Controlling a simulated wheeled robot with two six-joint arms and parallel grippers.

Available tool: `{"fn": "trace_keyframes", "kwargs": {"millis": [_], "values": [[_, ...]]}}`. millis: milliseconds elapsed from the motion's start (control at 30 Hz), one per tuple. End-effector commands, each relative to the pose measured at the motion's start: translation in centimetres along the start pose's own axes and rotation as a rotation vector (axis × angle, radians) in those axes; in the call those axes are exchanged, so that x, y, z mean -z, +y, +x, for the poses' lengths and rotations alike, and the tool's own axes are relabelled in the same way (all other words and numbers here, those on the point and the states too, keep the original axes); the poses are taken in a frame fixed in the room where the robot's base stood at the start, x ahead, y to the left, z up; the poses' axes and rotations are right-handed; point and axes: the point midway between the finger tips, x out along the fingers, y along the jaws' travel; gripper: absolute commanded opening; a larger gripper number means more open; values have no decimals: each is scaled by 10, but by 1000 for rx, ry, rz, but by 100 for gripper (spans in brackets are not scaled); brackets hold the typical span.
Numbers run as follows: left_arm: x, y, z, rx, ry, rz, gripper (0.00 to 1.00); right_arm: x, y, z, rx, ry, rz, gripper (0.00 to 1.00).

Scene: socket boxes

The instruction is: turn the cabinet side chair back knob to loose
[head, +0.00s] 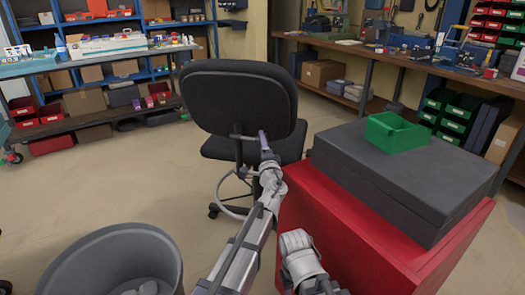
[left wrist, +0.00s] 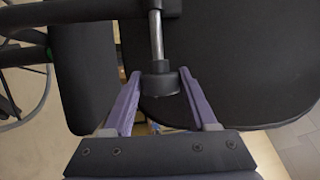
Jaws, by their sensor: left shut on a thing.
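A black office chair (head: 238,98) stands ahead, with its backrest towards me. In the left wrist view a dark round knob (left wrist: 160,87) sits on the end of a metal rod (left wrist: 156,35) by the chair. My left gripper (head: 262,136) reaches the lower part of the backrest. In the left wrist view its purple fingers (left wrist: 160,76) are on either side of the knob and shut on it. The knob is too small to make out in the head view. A part of my right arm shows low in the head view, but its gripper does not.
A red cabinet (head: 310,225) stands right of the chair, with a dark grey case (head: 350,150) and a green bin (head: 385,143) on top. A grey bucket (head: 60,262) is at the lower left. Open floor lies left of the chair.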

Motion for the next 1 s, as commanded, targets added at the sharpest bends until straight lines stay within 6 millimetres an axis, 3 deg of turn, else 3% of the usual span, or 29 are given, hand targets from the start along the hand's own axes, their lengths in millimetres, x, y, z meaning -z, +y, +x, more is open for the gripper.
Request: {"fn": "trace_keyframes", "kwargs": {"millis": [633, 667, 900, 1000], "values": [[-1, 1, -1, 34, -2, -21, 2, 1, -1, 8, 1, 1, -2, 50], [-1, 1, -1, 34, -2, -21, 61, 1, -1, 8, 1, 1, -2, 50], [-1, 1, 0, 35, -1, -18, 88, 1, -1, 8, 1, 1, -2, 50], [0, 1, 0, 35, -1, -18, 88, 1, -1, 8, 1, 1, -2, 50]]}}
